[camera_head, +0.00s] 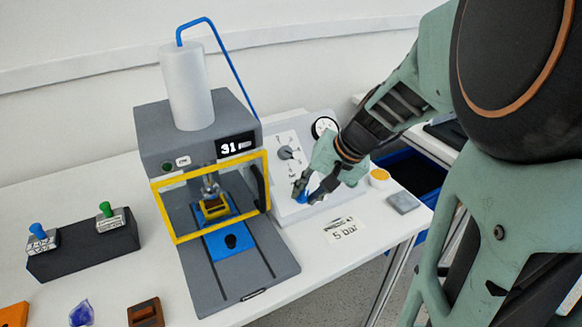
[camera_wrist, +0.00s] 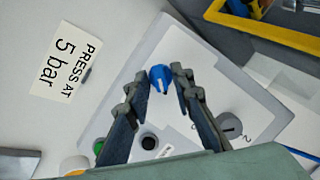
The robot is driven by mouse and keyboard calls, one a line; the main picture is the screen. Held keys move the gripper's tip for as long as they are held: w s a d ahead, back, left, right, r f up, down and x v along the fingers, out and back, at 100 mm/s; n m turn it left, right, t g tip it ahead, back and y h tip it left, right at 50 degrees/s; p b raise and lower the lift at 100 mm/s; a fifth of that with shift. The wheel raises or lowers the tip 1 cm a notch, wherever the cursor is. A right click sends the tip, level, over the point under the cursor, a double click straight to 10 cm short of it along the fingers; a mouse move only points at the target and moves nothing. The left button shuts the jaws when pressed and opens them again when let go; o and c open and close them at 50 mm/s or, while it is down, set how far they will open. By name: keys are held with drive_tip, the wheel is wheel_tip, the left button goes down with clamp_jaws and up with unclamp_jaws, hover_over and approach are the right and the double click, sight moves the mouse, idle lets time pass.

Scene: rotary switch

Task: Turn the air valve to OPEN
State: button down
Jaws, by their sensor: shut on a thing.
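The air valve's blue knob (camera_head: 302,197) sits low on the front of a sloped light-grey control panel (camera_head: 325,208). In the wrist view the blue knob (camera_wrist: 160,76) lies between the fingertips, with its pointed end toward the bottom of the picture. My gripper (camera_head: 308,190) reaches in from the right and is shut on this knob; it also shows in the wrist view (camera_wrist: 162,82). The valve's position markings are not readable in either view.
A grey press (camera_head: 245,270) with a yellow guard frame (camera_head: 215,238) stands left of the panel. The panel carries a grey rotary knob (camera_head: 286,153) and a round gauge (camera_head: 324,126). A card (camera_head: 343,230) reading "PRESS AT 5 bar" lies in front. A grey block (camera_head: 403,202) lies to the right.

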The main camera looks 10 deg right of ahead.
drive_tip(key=m+y+b, duration=0.1)
drive_tip(key=m+b, duration=0.1)
drive_tip(key=m, duration=0.2)
drive_tip(key=shift+d+f, duration=0.15)
drive_tip(key=m+t, duration=0.1)
drive_tip(key=m, duration=0.1)
drive_tip(key=m+y+b, duration=0.1)
drive_tip(key=m, duration=0.2)
drive_tip(key=shift+s+t, duration=0.1)
drive_tip(key=shift+t, duration=0.3)
drive_tip(key=shift+m+b, duration=0.3)
drive_tip(key=shift+m, duration=0.1)
drive_tip(key=c, duration=2)
unclamp_jaws()
drive_tip(key=shift+d, duration=0.1)
